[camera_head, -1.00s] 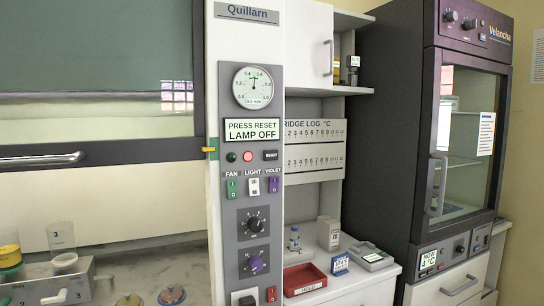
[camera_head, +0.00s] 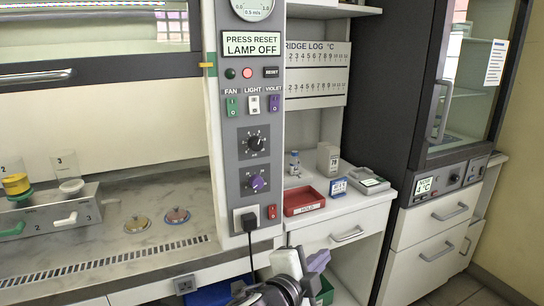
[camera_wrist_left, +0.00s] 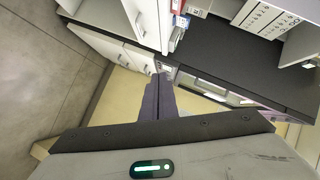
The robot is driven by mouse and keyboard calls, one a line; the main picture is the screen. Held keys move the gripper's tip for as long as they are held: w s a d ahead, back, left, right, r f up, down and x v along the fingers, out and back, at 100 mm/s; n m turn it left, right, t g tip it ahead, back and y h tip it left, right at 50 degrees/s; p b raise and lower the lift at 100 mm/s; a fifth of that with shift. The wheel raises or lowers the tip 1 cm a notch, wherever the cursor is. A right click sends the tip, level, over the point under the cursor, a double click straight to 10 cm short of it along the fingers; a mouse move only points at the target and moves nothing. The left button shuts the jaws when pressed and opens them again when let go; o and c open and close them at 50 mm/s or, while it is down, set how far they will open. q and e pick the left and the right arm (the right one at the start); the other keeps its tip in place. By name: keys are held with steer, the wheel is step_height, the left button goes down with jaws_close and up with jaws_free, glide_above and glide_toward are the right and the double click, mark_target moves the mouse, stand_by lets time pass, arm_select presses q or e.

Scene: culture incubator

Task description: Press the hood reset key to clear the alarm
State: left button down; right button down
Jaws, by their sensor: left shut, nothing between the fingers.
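The black reset key (camera_head: 271,72) is on the grey hood panel (camera_head: 240,170), below a display (camera_head: 252,44) reading "PRESS RESET LAMP OFF". To its left are a lit red lamp (camera_head: 247,73) and a dark green lamp (camera_head: 231,73). My left gripper (camera_head: 304,256) is low in the head view, well below the panel and apart from it. Its fingers also show in the left wrist view (camera_wrist_left: 158,85), close together with nothing between them. The reset key is not in the wrist view. My right gripper is not in view.
Below the key are fan, light and violet switches (camera_head: 253,105) and two knobs (camera_head: 254,143). A black plug and cord (camera_head: 249,221) hang at the panel's foot. A red tray (camera_head: 305,200) stands on the counter to the right. The front of the panel is free.

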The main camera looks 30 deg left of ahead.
mark_target(271, 72)
arm_select(q)
steer(key=a+r+m+t+y, duration=0.2)
steer(key=a+r+t+y, duration=0.1)
steer(key=r, duration=1.5)
steer(key=w+a+r+m+t+y+b, duration=0.1)
steer(key=a+r+m+t+y, duration=0.2)
steer(key=r, duration=1.5)
steer(key=shift+w+a+t, duration=0.15)
steer(key=shift+a+t, duration=0.45)
steer(key=shift+t, duration=0.3)
steer(key=shift+w+a+b, duration=0.2)
steer(key=shift+w+a, duration=1.25)
steer(key=shift+a, duration=0.25)
steer(key=shift+w+a+b, duration=0.15)
steer(key=shift+w+a, duration=1.3)
steer(key=shift+a, duration=0.2)
steer(key=shift+w+a, duration=0.1)
steer(key=shift+w+a, duration=0.2)
steer(key=shift+a, duration=0.05)
